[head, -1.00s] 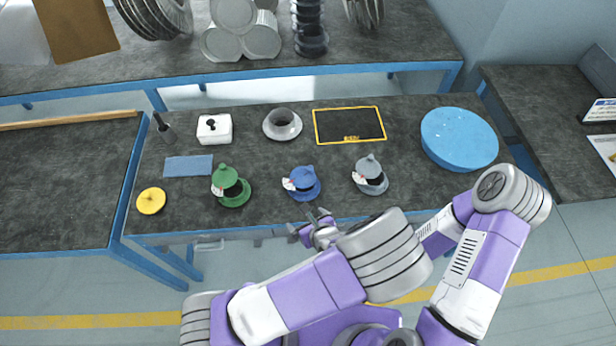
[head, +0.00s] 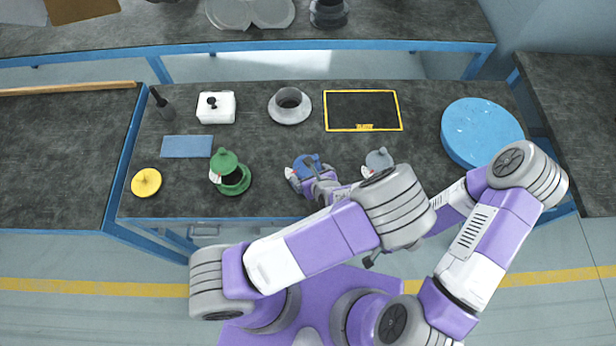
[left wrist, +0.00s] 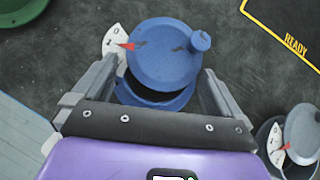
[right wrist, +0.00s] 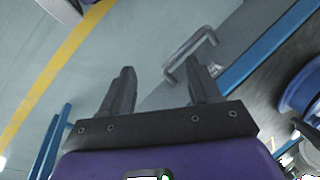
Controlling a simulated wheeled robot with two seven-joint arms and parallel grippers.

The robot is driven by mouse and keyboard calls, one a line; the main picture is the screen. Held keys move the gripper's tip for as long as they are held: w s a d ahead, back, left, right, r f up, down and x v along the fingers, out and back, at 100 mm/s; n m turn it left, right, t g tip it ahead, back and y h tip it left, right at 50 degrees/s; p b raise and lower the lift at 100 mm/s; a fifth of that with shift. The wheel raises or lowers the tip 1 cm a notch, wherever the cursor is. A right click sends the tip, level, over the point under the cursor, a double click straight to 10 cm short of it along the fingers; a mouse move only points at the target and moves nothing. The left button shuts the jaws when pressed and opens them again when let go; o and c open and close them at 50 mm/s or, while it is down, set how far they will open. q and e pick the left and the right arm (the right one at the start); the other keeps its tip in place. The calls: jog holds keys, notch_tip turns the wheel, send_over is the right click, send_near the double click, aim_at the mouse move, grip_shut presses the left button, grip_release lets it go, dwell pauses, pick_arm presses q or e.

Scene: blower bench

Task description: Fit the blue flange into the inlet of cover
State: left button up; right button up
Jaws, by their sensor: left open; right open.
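The blue flange (head: 307,163), a round part with a small knob and a white tag with a red arrow, sits on the bench near its front edge. My left gripper (head: 312,177) is at the blue flange. In the left wrist view the open fingers stand on either side of the blue flange (left wrist: 165,52); I cannot tell whether they touch it. A grey round part with a raised, open collar (head: 290,104) stands farther back and looks like the cover with its inlet. My right gripper (right wrist: 161,72) is open and empty, over the floor in front of the bench.
A similar green part (head: 229,172) stands left of the blue flange and a grey one (head: 379,161) close to its right. Behind are a yellow-framed dark mat (head: 362,111), a white box (head: 216,107) and a large blue disc (head: 482,132). A yellow disc (head: 146,182) lies at left.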

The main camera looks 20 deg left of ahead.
pick_arm(q)
jog(key=shift+w+a+f, duration=0.15)
jog(key=shift+a+f, duration=0.2)
jog(key=shift+f, duration=0.15)
jog(key=c, duration=0.9)
jog(key=shift+w, duration=0.1)
jog(key=shift+r, duration=0.15)
